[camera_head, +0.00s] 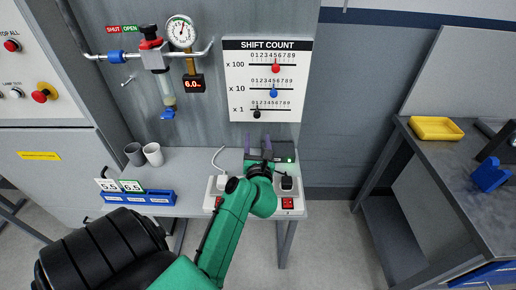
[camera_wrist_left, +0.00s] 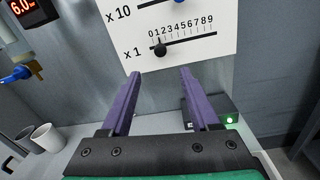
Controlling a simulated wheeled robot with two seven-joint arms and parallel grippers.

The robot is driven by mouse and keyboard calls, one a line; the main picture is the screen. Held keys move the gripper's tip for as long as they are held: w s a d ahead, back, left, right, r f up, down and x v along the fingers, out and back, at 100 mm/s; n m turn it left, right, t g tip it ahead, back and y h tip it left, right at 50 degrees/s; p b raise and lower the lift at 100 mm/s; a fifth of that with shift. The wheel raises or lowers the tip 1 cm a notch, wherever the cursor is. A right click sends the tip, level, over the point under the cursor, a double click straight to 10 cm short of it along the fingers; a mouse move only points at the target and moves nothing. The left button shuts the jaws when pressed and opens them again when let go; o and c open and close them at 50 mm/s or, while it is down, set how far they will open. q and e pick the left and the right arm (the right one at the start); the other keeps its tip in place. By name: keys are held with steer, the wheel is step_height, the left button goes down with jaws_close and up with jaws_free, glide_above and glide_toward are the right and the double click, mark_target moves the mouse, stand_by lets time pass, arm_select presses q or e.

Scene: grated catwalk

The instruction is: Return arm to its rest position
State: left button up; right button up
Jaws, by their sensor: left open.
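My left arm is green and reaches from the bottom of the head view over the small grey table. My left gripper (camera_head: 258,142) has purple fingers and points at the wall just below the shift count board (camera_head: 238,80). In the left wrist view the gripper (camera_wrist_left: 158,75) is open, with nothing between its fingers. The board also shows there (camera_wrist_left: 205,40), with the black x 1 slider knob (camera_wrist_left: 160,50) above the fingertips. My right gripper is in neither view.
Two cups (camera_head: 153,154), a blue tray (camera_head: 150,198) with number cards and a power strip (camera_head: 288,203) are on the table. A dark box with a green light (camera_head: 289,158) stands behind the arm. A gauge (camera_head: 181,32) hangs on the wall. A workbench (camera_head: 445,165) with a yellow tray (camera_head: 436,129) is right.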

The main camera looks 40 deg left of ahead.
arm_select(q)
steer(key=shift+v, duration=1.2)
